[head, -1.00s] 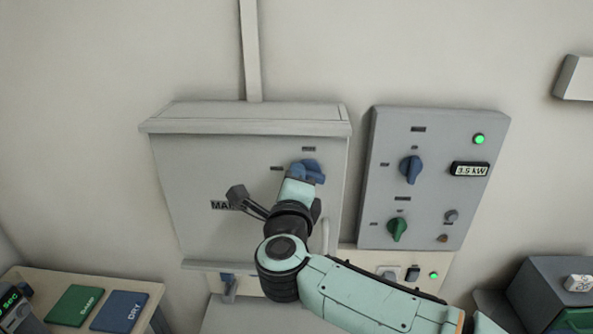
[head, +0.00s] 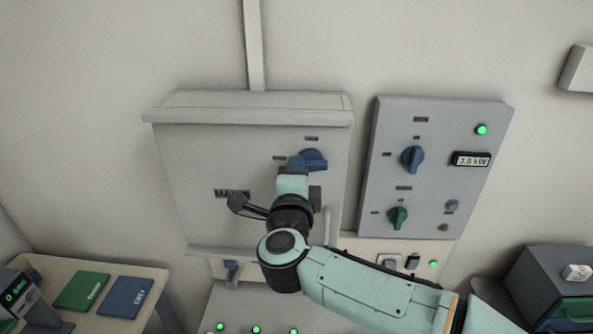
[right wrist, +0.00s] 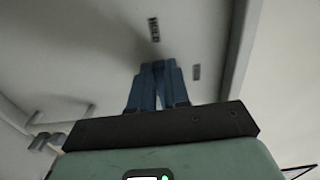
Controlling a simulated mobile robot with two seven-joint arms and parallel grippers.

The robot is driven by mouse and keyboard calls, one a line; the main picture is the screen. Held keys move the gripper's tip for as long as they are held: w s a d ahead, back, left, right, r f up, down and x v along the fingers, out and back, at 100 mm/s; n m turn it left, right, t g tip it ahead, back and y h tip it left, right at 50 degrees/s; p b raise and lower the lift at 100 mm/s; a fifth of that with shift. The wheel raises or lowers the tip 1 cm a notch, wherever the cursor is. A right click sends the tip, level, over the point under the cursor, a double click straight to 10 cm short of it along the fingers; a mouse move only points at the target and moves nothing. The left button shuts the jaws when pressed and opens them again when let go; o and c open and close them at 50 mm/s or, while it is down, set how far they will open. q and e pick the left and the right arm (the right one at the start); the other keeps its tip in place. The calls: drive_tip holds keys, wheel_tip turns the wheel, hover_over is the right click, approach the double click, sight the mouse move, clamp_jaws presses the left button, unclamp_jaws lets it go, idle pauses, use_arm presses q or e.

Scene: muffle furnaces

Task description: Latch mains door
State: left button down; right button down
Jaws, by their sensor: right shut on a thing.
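The mains box (head: 195,165) is a grey wall cabinet with its door shut or nearly so; I cannot tell which. A blue rotary latch knob (head: 313,158) sits at the upper right of the door. My right gripper (head: 297,165) is at this knob and is shut on it. In the right wrist view the blue jaws (right wrist: 157,85) reach to the door face below a small dark label (right wrist: 153,29), and hide most of the knob. A pale vertical handle (head: 327,222) is on the door's lower right. My left gripper is not in view.
A grey control panel (head: 437,130) with a blue knob, a green knob and a 3.5 kW display is right of the box. A dark grey unit (head: 545,280) stands at lower right.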

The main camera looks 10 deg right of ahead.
drive_tip(key=c, duration=1.1)
unclamp_jaws()
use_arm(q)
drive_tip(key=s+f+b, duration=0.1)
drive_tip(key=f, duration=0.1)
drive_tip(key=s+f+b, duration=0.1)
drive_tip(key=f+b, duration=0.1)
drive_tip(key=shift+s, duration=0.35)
use_arm(e)
drive_tip(key=v, duration=1.3)
drive_tip(key=shift+s, duration=0.25)
